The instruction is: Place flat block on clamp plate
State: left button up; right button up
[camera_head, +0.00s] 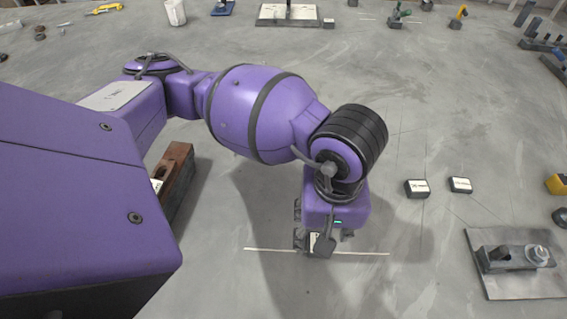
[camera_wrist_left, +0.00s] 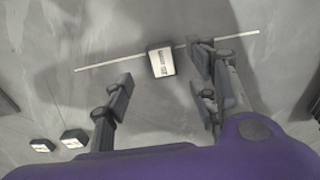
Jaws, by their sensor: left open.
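A small dark block with a white label (camera_wrist_left: 161,59) lies on the grey floor by a thin white line. In the head view only part of this block (camera_head: 313,241) shows; my left gripper covers the rest. My left gripper (camera_head: 322,240) points down over it. In the left wrist view the gripper (camera_wrist_left: 160,72) is open, its fingers on either side of the block with gaps. I cannot tell whether this is the flat block. A grey plate (camera_head: 540,287) with a dark clamp-like part (camera_head: 497,259) lies at the lower right. My right gripper is not in view.
Two more labelled dark blocks, one (camera_head: 417,188) left of the other (camera_head: 460,185), lie between my gripper and the plate. A rusty brown beam (camera_head: 178,172) lies beside my left arm. Yellow parts (camera_head: 557,184) sit at the right edge. Several tools stand far back.

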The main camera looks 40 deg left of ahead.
aim_at(312, 236)
pick_arm(q)
notch_tip(312, 236, down, 5)
jog(key=shift+a+r, duration=0.1)
jog(key=shift+a, duration=0.05)
grip_shut()
dwell(0.4)
